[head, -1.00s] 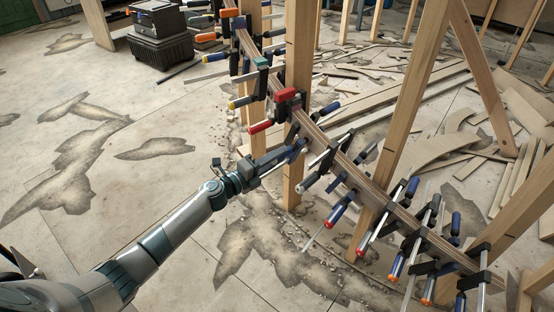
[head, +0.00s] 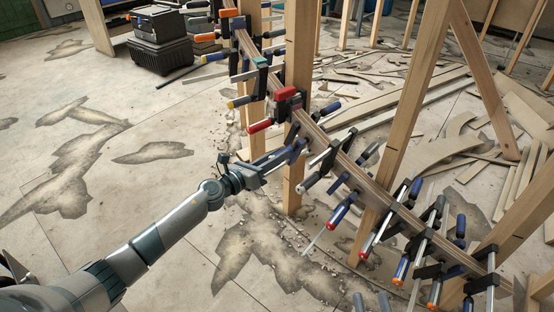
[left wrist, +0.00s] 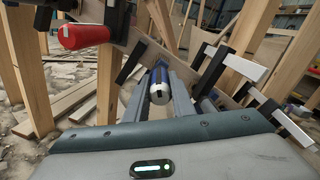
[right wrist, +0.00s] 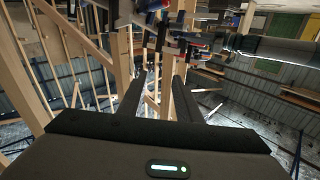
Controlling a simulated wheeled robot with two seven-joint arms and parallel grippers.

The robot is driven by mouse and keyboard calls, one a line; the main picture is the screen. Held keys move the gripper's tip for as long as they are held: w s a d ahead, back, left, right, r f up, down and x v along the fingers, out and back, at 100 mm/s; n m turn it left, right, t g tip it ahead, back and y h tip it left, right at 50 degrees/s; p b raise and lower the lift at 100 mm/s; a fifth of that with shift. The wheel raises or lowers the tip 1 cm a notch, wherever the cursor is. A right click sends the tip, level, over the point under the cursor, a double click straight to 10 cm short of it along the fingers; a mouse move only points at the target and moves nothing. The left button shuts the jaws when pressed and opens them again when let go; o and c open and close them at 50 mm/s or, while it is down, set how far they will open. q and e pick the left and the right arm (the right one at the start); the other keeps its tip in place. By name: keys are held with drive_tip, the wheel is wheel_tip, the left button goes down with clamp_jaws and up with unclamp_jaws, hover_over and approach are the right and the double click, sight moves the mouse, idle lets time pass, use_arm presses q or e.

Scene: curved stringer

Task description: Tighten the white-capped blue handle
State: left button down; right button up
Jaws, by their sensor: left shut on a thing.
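The white-capped blue handle (left wrist: 160,82) is in the middle of the left wrist view, its white end toward me. My left gripper (left wrist: 164,92) is shut on it, one finger on each side. In the head view my left gripper (head: 296,152) reaches from the left to the handle at the curved stringer (head: 340,160), and its fingers mostly hide the handle. My right gripper (right wrist: 160,92) shows two dark fingers apart in the right wrist view, with nothing held between them.
A red clamp handle (left wrist: 84,34) is close to the left gripper. Several other clamps line the stringer. A wooden post (head: 297,90) stands just behind the left gripper. Black toolboxes (head: 160,50) stand at the back left. The floor at left is clear; loose strips lie at right.

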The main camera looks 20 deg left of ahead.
use_arm(q)
drive_tip(key=m, duration=0.2)
drive_tip(key=shift+d+f+m+b, duration=0.1)
drive_tip(key=shift+f+m+b, duration=0.15)
drive_tip(key=shift+m+b, duration=0.1)
drive_tip(key=shift+m, duration=0.95)
use_arm(e)
drive_tip(key=shift+s+a+r+t+y, duration=0.1)
drive_tip(key=shift+s+r+t+y, duration=0.15)
drive_tip(key=shift+r+t, duration=0.4)
drive_tip(key=shift+s+a+r+t+y, duration=0.15)
drive_tip(key=shift+s+r+t, duration=0.2)
drive_tip(key=shift+r, duration=0.65)
drive_tip(key=shift+s+r+t+y, duration=0.2)
drive_tip(key=shift+r+t, duration=0.3)
drive_tip(key=shift+r, duration=0.3)
use_arm(q)
drive_tip(key=c, duration=1.6)
unclamp_jaws()
drive_tip(key=shift+o, duration=0.4)
drive_tip(key=shift+r, duration=0.1)
drive_tip(key=shift+s, duration=0.15)
